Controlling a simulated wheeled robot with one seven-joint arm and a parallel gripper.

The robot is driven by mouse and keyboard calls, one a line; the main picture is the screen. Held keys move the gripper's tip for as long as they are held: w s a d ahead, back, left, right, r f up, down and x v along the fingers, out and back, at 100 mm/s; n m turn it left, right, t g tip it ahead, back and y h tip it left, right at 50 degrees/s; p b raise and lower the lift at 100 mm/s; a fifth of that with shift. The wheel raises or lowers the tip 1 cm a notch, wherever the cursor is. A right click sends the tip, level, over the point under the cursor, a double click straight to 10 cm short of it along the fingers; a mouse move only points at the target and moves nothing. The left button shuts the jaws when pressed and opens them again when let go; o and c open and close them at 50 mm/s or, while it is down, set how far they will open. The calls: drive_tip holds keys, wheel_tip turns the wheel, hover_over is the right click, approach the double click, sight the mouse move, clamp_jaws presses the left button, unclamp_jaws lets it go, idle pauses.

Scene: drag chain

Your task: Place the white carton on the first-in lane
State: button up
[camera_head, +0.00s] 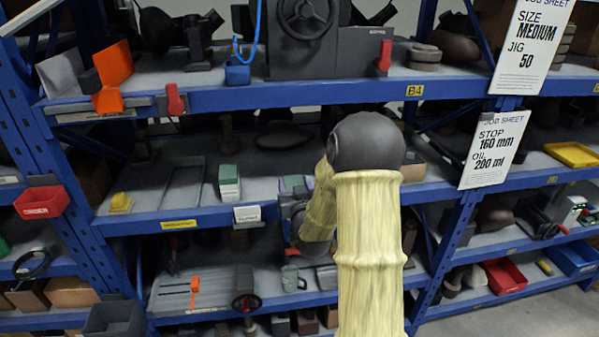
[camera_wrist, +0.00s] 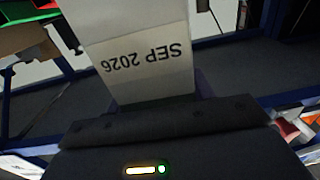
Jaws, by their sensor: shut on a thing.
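In the wrist view a white carton (camera_wrist: 135,30) with a printed label reading SEP 2026, upside down in the picture, stands out from my gripper (camera_wrist: 160,118). My gripper is shut on it; the fingertips are mostly hidden. In the head view my forearm covers much of the gripper (camera_head: 294,208), in front of the middle shelf (camera_head: 140,222), and I cannot make out the held carton clearly. A green-and-white carton (camera_head: 229,184) stands on that shelf, left of my gripper. Dark lane strips (camera_head: 185,188) lie further left. I cannot read which lane is first-in.
A yellow block (camera_head: 120,203) sits at the shelf's left. A yellow label (camera_head: 179,225) and a white label (camera_head: 248,214) are on the front edge. The upper shelf beam (camera_head: 300,97) runs above. A red bin (camera_head: 42,203) hangs at the far left.

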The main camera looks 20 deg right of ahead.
drive_tip(key=s+a+f+n+y, duration=0.1)
drive_tip(key=s+a+f, duration=0.3)
drive_tip(key=f, duration=0.5)
drive_tip(key=s+a+f+n+y, duration=0.1)
drive_tip(key=a+f+y, duration=0.1)
drive_tip(key=a+f, duration=0.6)
drive_tip(key=s+a+f+n+y, duration=0.1)
drive_tip(key=s+a+f, duration=0.2)
drive_tip(key=f, duration=0.8)
drive_tip(key=r+p, duration=0.1)
drive_tip(key=r, duration=0.1)
drive_tip(key=r+p, duration=0.1)
drive_tip(key=shift+w+r+t+p, duration=0.3)
drive_tip(key=shift+w+r+p, duration=0.05)
drive_tip(key=shift+r, duration=0.05)
drive_tip(key=shift+a, duration=0.15)
